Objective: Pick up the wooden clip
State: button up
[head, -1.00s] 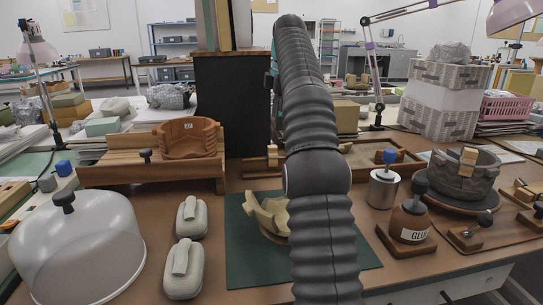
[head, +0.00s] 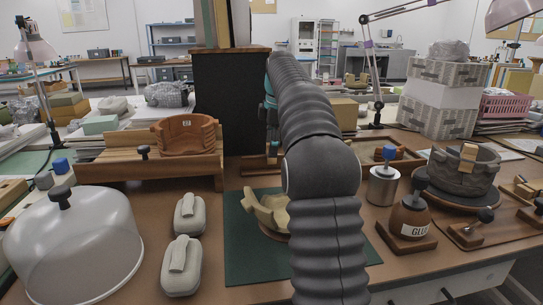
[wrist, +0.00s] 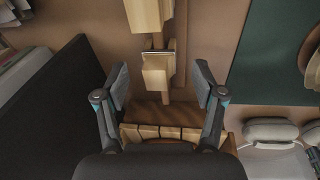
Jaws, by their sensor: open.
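A pale wooden clip (wrist: 156,77) with a thin metal strip across it shows in the wrist view, on a darker wooden holder. My gripper (wrist: 160,72) is open, with one finger on each side of the clip and a gap on both sides. Another pale wooden piece (wrist: 145,14) lies just beyond it. In the head view my arm hides the gripper and most of this spot; a bit of the wooden holder (head: 274,150) shows left of the arm. A further wooden clip (head: 468,156) sits on the rim of the grey bowl (head: 455,178).
A dark upright panel (head: 231,110) stands close to the holder and fills the left of the wrist view (wrist: 50,125). Several wooden blocks (wrist: 160,133) lie below the fingers there. A green mat (head: 245,265) with pale sherds, a glue pot (head: 408,222) and a clear dome (head: 75,240) are nearby.

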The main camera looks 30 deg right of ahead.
jog(key=shift+w+a+f, duration=0.1)
jog(key=shift+f, duration=0.65)
jog(key=shift+w+a+f, duration=0.1)
jog(key=shift+f, duration=0.65)
jog(key=c, duration=0.9)
jog(key=shift+r, duration=0.55)
notch_tip(320, 180, up, 4)
jog(key=shift+f+p, duration=0.2)
jog(key=shift+p, duration=0.45)
jog(key=s+d+r, duration=0.4)
jog(key=s+d, duration=0.1)
jog(key=s+d+r, duration=0.2)
jog(key=s+d, duration=0.1)
jog(key=shift+s+r, duration=0.15)
jog(key=shift+s, duration=0.1)
